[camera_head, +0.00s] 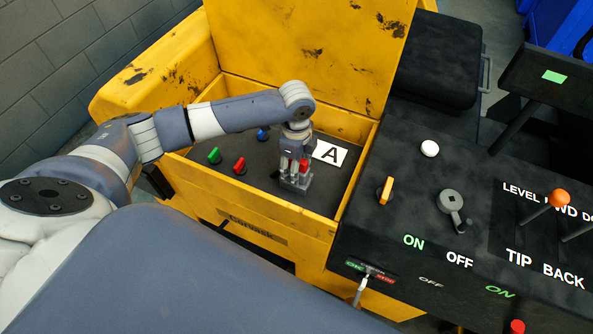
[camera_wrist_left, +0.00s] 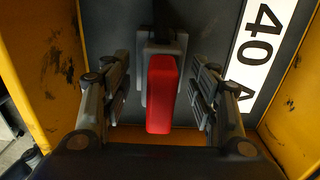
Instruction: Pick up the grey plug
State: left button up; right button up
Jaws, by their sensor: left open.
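My left gripper (camera_head: 294,168) points down into the yellow box, and its fingers are open. In the wrist view, the open gripper (camera_wrist_left: 161,88) has one finger on each side of a red block (camera_wrist_left: 161,95), with a visible gap on both sides. The red block also shows at the fingers in the head view (camera_head: 304,166). A grey plug-like body (camera_wrist_left: 166,48) sits behind the red block, and a grey base (camera_head: 297,185) shows under the fingers in the head view. The gripper partly hides it. My right gripper is not in view.
Green (camera_head: 214,156), red (camera_head: 240,165) and blue (camera_head: 262,134) knobs stand on the dark panel left of the gripper. A white label (camera_head: 330,153) lies to its right. The yellow box wall (camera_head: 277,212) and raised lid (camera_head: 300,45) surround the panel. A black control console (camera_head: 400,225) stands right.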

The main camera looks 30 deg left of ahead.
pick_arm(q)
grip_shut()
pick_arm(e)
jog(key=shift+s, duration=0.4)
pick_arm(q)
jog(key=shift+w+r, duration=0.1)
